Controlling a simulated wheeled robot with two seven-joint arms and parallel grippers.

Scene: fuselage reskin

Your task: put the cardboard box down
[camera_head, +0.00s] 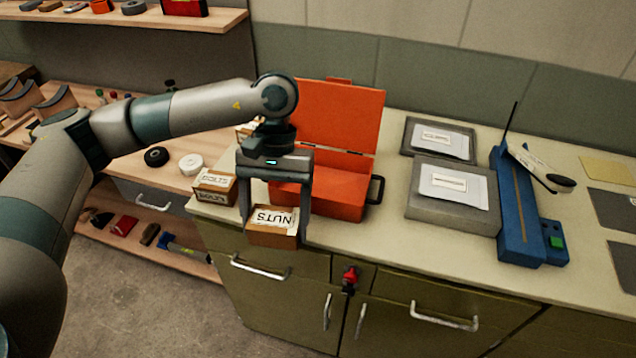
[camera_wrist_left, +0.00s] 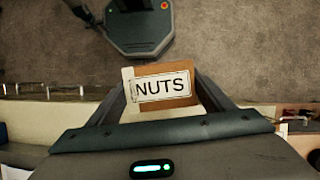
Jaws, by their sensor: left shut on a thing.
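The cardboard box (camera_head: 272,238) has a white label reading NUTS. My left gripper (camera_head: 274,222) is shut on it, with one finger on each side. The box is at the front edge of the olive cabinet's pale worktop (camera_head: 390,240), in front of the orange toolbox. I cannot tell whether its underside touches the worktop. In the left wrist view the NUTS box (camera_wrist_left: 162,86) sits between the two fingers, label facing the camera, with floor beyond it. My right gripper is not in view.
A BOLTS box (camera_head: 213,186) stands just left of the gripper. The open orange toolbox (camera_head: 345,125) is behind it. Grey cases (camera_head: 425,205) and a blue tool (camera_head: 518,220) stand to the right. The worktop between the toolbox and grey cases has some free room.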

